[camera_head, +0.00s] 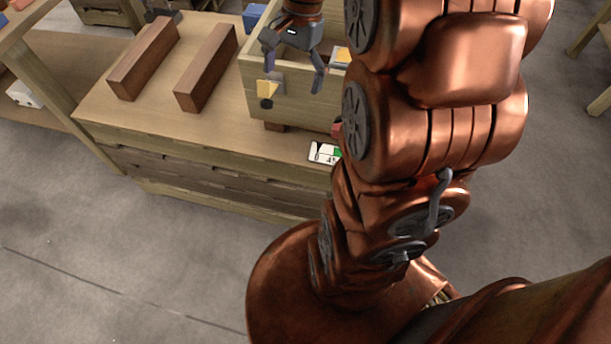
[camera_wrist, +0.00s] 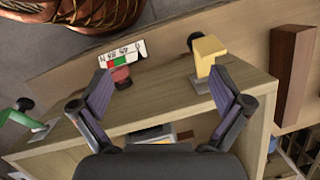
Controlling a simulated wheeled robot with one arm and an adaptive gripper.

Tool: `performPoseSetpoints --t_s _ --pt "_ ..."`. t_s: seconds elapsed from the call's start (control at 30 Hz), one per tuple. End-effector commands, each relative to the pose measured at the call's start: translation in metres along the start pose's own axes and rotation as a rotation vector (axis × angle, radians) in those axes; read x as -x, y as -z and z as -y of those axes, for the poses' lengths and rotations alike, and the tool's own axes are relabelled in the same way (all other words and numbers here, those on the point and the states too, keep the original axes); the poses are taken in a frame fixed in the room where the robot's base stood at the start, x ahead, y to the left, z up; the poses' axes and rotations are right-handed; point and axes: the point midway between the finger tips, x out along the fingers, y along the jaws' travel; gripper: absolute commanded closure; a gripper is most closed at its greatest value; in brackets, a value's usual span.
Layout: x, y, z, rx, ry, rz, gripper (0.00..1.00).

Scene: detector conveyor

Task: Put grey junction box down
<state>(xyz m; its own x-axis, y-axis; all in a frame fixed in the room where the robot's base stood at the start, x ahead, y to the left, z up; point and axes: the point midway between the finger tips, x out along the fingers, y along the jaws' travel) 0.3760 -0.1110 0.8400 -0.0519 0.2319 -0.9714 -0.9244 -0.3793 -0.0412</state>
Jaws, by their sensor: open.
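My gripper (camera_head: 292,76) is open over the wooden crate (camera_head: 290,104) on the workbench. In the wrist view the open fingers (camera_wrist: 161,78) straddle the crate's near wall, with nothing held between them. A small grey-and-pale item (camera_wrist: 152,134) lies inside the crate, mostly hidden behind my gripper; I cannot tell whether it is the grey junction box. A pale item with a yellow patch (camera_head: 342,55) shows inside the crate in the head view. No other thing is clearly the junction box.
A yellow fitting (camera_head: 268,89) with a dark knob is on the crate's outer wall. A label plate (camera_head: 324,153) is at the bench's front edge. Two brown beams (camera_head: 207,68) lie left of the crate, with bare bench between. A blue box (camera_head: 254,16) stands behind.

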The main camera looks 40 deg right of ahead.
Motion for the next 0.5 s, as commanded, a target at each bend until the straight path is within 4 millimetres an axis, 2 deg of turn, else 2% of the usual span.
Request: performPoseSetpoints --t_s 0.03,0.2,0.4,0.5 --pt "-0.006 -0.021 -0.005 0.09 -0.025 -0.002 0.0" --pt "-0.027 -0.076 -0.031 0.394 -0.11 -0.003 0.0" --pt "-0.051 -0.126 -0.076 0.749 -0.21 0.007 0.0" --pt "-0.062 -0.142 -0.098 0.904 -0.255 0.015 0.0"
